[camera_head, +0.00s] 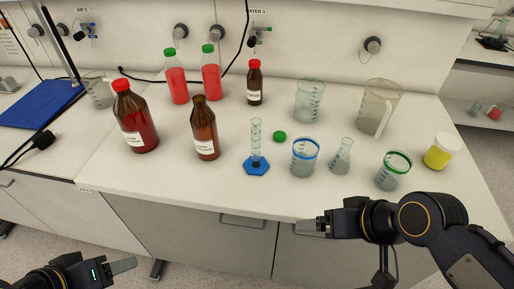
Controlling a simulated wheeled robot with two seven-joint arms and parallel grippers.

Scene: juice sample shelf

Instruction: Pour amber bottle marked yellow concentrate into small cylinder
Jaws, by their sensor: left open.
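An uncapped amber bottle (204,130) with a white label stands upright near the bench front. A larger amber bottle (137,122) with a red cap stands left of it, and a small amber bottle (255,84) with a red cap stands farther back. The label text is too small to read. The small clear graduated cylinder (256,143) stands upright on a blue foot, right of the uncapped bottle. My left gripper (122,266) is open, low at the bottom left, off the bench and away from the bottles. My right gripper (311,227) is at the bench's front edge, touching no glassware; its jaw opening is unclear.
A green cap (279,136) lies beside the cylinder. Right of it stand a blue-rimmed beaker (305,158), a flask (342,157), a green-rimmed beaker (393,172) and a yellow jar (442,151). Behind are two red bottles (177,84), a beaker (309,100) and a jug (378,106).

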